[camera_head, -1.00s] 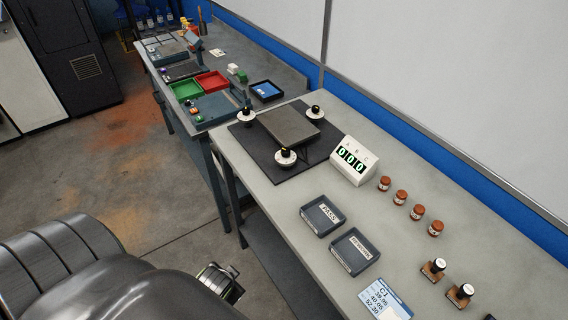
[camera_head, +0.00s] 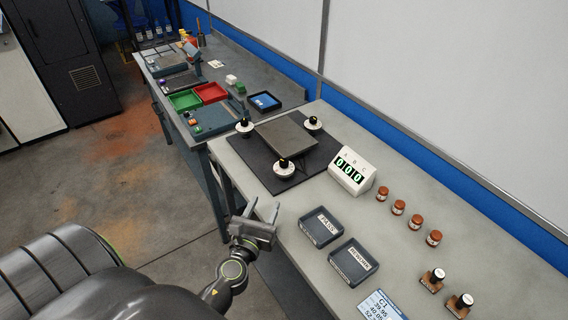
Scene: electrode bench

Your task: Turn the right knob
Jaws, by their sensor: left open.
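Three black knobs on white round dials stand around a grey square plate (camera_head: 287,134) on a black mat (camera_head: 262,171). My left gripper (camera_head: 263,212) is open and empty, in front of the bench's near edge, well short of the knobs. My right gripper is out of view.
PASS (camera_head: 321,227) and second labelled trays (camera_head: 354,262) lie near the bench's front edge. A card (camera_head: 380,304) lies in front. Another bench with red (camera_head: 210,92) and green trays (camera_head: 185,100) stands behind.

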